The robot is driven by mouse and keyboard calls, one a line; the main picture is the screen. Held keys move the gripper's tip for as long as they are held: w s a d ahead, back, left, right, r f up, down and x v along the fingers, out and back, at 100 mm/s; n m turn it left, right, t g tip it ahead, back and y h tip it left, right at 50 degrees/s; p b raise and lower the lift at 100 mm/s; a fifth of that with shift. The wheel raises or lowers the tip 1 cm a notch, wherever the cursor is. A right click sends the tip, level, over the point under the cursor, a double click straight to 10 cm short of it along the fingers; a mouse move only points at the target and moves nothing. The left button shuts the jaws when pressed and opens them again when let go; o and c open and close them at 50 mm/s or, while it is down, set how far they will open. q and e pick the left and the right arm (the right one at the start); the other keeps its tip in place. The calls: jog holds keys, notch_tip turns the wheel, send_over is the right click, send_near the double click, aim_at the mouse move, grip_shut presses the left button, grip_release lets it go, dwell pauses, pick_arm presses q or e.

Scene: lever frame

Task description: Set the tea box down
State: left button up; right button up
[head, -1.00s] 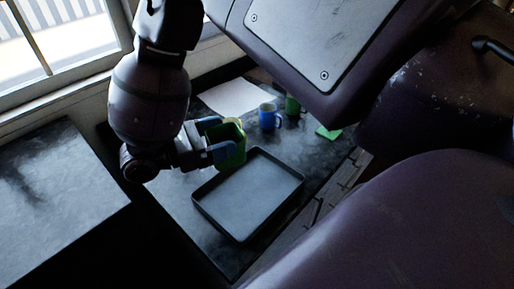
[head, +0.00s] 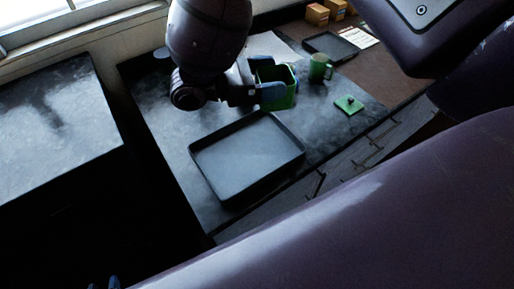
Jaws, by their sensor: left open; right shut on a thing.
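The green, open-topped tea box (head: 283,101) is in the head view, just behind the black tray. My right gripper (head: 272,88), with blue fingers, is shut on it. The box looks roughly upright; I cannot tell whether its base touches the counter. A green lid with a knob (head: 348,105) lies on the counter to the right. My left gripper (head: 104,283) shows only its blue fingertips at the bottom left edge, open and far from the box.
The empty black tray (head: 245,158) lies on the dark counter. A green mug (head: 320,68) stands behind the box. Farther back are a smaller dark tray (head: 330,46), orange boxes (head: 317,14) and a printed card (head: 355,36). Another dark counter (head: 55,125) is at left, across a gap.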

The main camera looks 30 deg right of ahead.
notch_tip(320, 180, down, 20)
jog(key=shift+r+p, duration=0.1)
jog(key=shift+p, duration=0.2)
dwell(0.3)
jog(key=shift+f, duration=0.2)
jog(key=o, duration=1.1)
jog(key=shift+c, duration=0.2)
jog(key=shift+r, duration=0.1)
jog(key=shift+a+r, duration=0.1)
jog(key=shift+a, duration=0.05)
jog(key=b+v, duration=0.2)
jog(key=v, duration=0.5)
jog(key=shift+a, duration=0.15)
